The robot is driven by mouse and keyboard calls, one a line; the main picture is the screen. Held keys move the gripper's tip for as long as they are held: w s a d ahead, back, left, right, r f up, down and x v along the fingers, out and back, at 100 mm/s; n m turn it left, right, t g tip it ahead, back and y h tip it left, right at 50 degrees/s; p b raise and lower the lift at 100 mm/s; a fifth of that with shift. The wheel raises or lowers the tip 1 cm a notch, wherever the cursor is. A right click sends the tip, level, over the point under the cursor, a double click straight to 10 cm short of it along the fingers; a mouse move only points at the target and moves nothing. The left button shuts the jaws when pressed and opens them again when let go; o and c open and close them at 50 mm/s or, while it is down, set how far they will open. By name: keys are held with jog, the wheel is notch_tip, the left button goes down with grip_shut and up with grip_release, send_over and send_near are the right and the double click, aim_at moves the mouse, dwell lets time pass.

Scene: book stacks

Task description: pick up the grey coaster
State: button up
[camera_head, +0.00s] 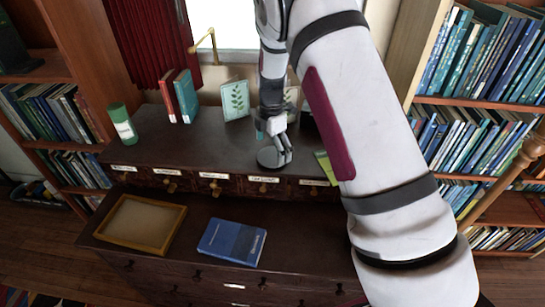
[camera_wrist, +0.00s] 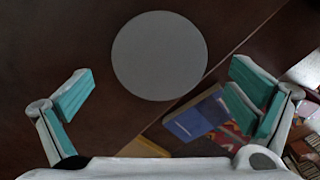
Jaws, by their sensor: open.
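The grey coaster (camera_head: 268,157) is a flat round disc on the upper shelf of the dark wooden desk, near its front edge. In the wrist view the coaster (camera_wrist: 160,55) shows whole, ahead of my fingers and roughly midway between them. My gripper (camera_head: 282,150) is over the coaster in the head view and hides part of its right side. In the wrist view my gripper (camera_wrist: 158,95) is open, its teal finger pads wide apart with nothing between them. I cannot tell the exact height above the coaster.
A green can (camera_head: 122,124), a red book (camera_head: 171,98), a teal book (camera_head: 186,95) and a leaf-pattern card (camera_head: 235,100) stand behind on the left. A yellow-green item (camera_head: 325,165) is right of the coaster. Below are a wooden tray (camera_head: 142,224) and a blue book (camera_head: 231,242).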

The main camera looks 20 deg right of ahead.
jog(key=shift+f, duration=0.9)
jog(key=c, duration=1.2)
jog(key=shift+r, duration=0.1)
